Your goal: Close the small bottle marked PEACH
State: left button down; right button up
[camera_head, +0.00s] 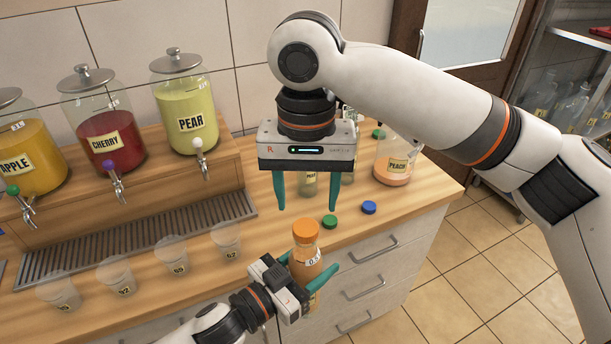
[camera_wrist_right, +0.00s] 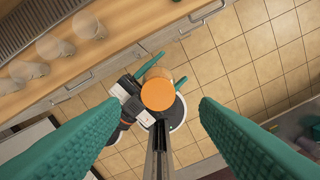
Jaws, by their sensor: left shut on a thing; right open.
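A small bottle (camera_head: 305,270) with orange contents stands roughly upright in my left gripper (camera_head: 312,272), whose teal fingers are shut around its body in front of the counter. An orange cap (camera_head: 306,231) sits on its mouth; I cannot tell how tight it is. The bottle's label is only partly visible, and I cannot read PEACH on it. My right gripper (camera_head: 307,207) is open and empty, pointing down above the cap. In the right wrist view, the cap (camera_wrist_right: 158,94) lies between the two open fingers, apart from both.
A larger container marked PEACH (camera_head: 396,167) stands at the counter's right end. A green cap (camera_head: 330,222) and a blue cap (camera_head: 369,207) lie near the front edge. Several clear cups (camera_head: 171,256) stand left. Dispensers of APPLE, CHERRY (camera_head: 104,145) and PEAR (camera_head: 187,110) stand behind.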

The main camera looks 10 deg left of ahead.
jog(key=n, duration=0.6)
jog(key=shift+r, duration=0.25)
jog(key=n, duration=0.4)
jog(key=shift+r, duration=0.1)
jog(key=n, duration=0.6)
jog(key=shift+r, duration=0.15)
jog(key=n, duration=0.5)
jog(key=shift+r+n, duration=0.15)
jog(key=shift+n, duration=0.25)
jog(key=n, duration=0.5)
jog(key=shift+r+n, duration=0.2)
jog(key=shift+n, duration=0.2)
jog(key=n, duration=0.4)
jog(key=shift+r, duration=0.1)
jog(key=n, duration=0.5)
jog(key=shift+r+n, duration=0.15)
jog(key=shift+n, duration=0.15)
jog(key=n, duration=0.4)
jog(key=shift+r, duration=0.1)
